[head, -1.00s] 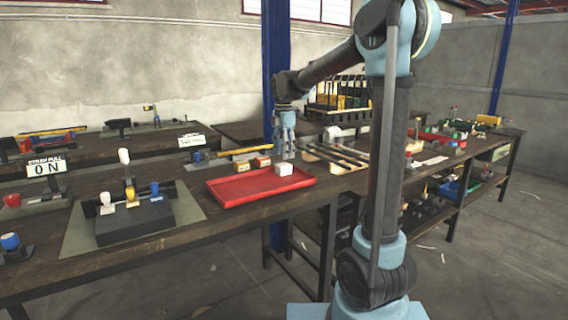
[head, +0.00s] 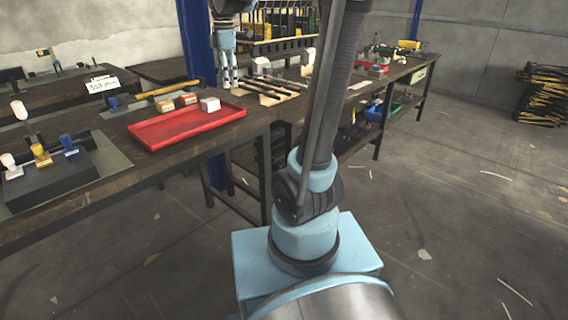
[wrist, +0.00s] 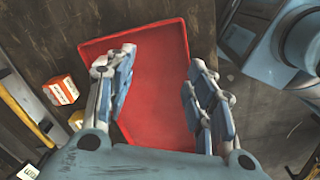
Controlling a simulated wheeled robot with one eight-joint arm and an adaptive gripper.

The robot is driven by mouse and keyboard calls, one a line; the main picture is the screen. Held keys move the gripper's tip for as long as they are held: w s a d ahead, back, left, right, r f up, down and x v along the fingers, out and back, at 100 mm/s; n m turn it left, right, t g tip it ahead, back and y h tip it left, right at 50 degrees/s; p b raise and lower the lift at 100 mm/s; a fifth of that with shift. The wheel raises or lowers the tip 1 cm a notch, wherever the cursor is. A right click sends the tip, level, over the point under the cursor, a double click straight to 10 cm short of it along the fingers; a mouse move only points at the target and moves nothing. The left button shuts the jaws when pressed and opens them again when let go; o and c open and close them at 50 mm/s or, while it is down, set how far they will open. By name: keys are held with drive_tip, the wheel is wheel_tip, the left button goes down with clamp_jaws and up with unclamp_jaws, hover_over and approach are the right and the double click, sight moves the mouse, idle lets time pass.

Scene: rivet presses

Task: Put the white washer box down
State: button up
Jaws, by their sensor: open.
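The white washer box (head: 210,104) shows in the head view at the far right corner of the red tray (head: 180,128). It looks upright; I cannot tell whether it rests on the tray floor or against the rim. My gripper (head: 229,82) is pointing down, above and a little behind the box in the head view. In the wrist view the fingers (wrist: 160,82) are spread apart with only the bare red tray (wrist: 152,65) showing between them. The white box is not visible in the wrist view.
A dark block with coloured-handled stamps (head: 60,175) is at the left. Most of the tray floor is clear.

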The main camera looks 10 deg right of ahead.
drive_tip(key=s+d+f+m+t, duration=0.1)
drive_tip(key=s+d+f+m, duration=0.6)
drive_tip(key=s+f+m, duration=0.2)
drive_tip(key=s+d+f+m, duration=0.7)
drive_tip(key=s+f+m, duration=0.3)
drive_tip(key=s, duration=0.7)
wheel_tip(320, 180, down, 3)
drive_tip(key=shift+s+d+f+t, duration=0.15)
drive_tip(key=shift+d+t, duration=0.1)
drive_tip(key=shift+t, duration=0.15)
